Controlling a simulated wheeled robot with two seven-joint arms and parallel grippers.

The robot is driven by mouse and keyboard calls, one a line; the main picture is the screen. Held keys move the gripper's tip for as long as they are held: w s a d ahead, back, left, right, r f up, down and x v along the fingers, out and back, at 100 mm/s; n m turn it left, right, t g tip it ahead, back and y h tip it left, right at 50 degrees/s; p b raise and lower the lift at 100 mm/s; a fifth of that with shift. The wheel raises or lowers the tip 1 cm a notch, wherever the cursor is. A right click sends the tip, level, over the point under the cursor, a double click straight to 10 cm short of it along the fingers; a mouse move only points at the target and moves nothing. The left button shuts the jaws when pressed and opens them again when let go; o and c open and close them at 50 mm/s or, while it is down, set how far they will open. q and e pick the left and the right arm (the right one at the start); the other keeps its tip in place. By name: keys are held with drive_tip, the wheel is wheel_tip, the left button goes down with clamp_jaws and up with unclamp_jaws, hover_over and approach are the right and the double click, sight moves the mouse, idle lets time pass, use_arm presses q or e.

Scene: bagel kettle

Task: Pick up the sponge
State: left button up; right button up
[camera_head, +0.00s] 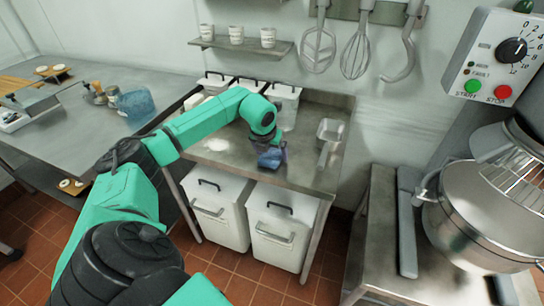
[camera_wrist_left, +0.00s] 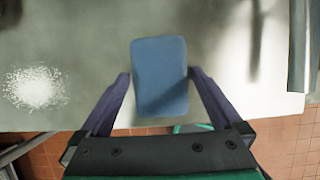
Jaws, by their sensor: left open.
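The sponge (camera_wrist_left: 160,62) is a blue rounded rectangle over the steel counter in the left wrist view. My left gripper (camera_wrist_left: 159,77) is open, with one dark finger on each side of the sponge's lower part. The fingertips look very close to the sponge's sides; I cannot tell whether they touch. In the head view my left gripper (camera_head: 271,156) is low over the counter near its front edge, and the sponge is hard to tell apart from the fingers there. My right gripper is not in view.
White powder (camera_wrist_left: 36,88) lies left of the sponge. A metal scoop (camera_head: 329,136) lies to the right on the counter (camera_head: 305,170). White bins (camera_head: 284,98) stand at the back, with more bins below. A mixer bowl (camera_head: 480,215) stands far right.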

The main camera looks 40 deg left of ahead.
sight(271, 154)
use_arm(q)
drive_tip(key=c, duration=1.1)
wheel_tip(271, 154, up, 21)
drive_tip(key=shift+f, duration=0.2)
drive_tip(key=shift+c, duration=0.2)
